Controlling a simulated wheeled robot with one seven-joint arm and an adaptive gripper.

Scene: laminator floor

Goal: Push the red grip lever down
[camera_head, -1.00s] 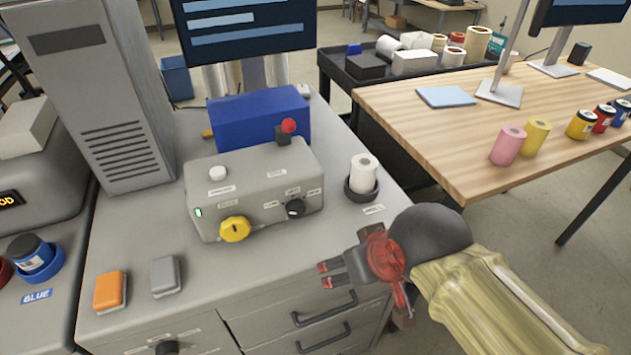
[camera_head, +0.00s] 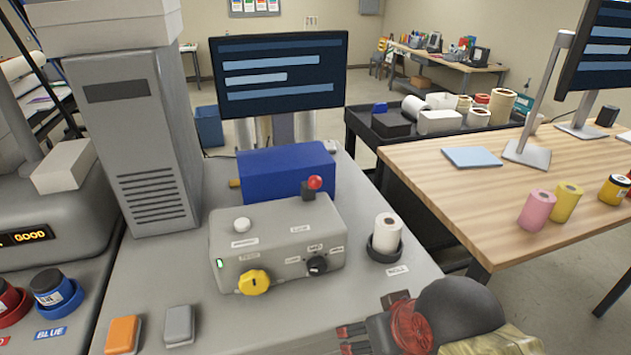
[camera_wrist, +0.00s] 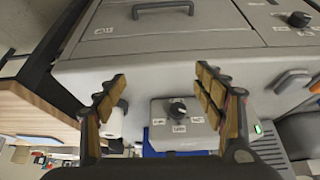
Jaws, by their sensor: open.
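The red grip lever (camera_head: 315,183) shows in the head view as a red ball on a dark block, in front of the blue box (camera_head: 286,168) and behind the grey control box (camera_head: 277,243). The ball is at the top of the block. My gripper (camera_head: 345,340) is at the bottom of the head view, nearer than the lever and below it in the picture. In the wrist view my gripper (camera_wrist: 160,90) is open and empty, with the control box (camera_wrist: 180,118) seen between its fingers. I cannot make out the lever in the wrist view.
A white roll (camera_head: 388,228) stands in a dark holder right of the control box. Orange (camera_head: 122,335) and grey (camera_head: 179,324) blocks lie at the front left. A grey tower (camera_head: 150,150) stands at the left. A wooden table (camera_head: 470,195) is at the right.

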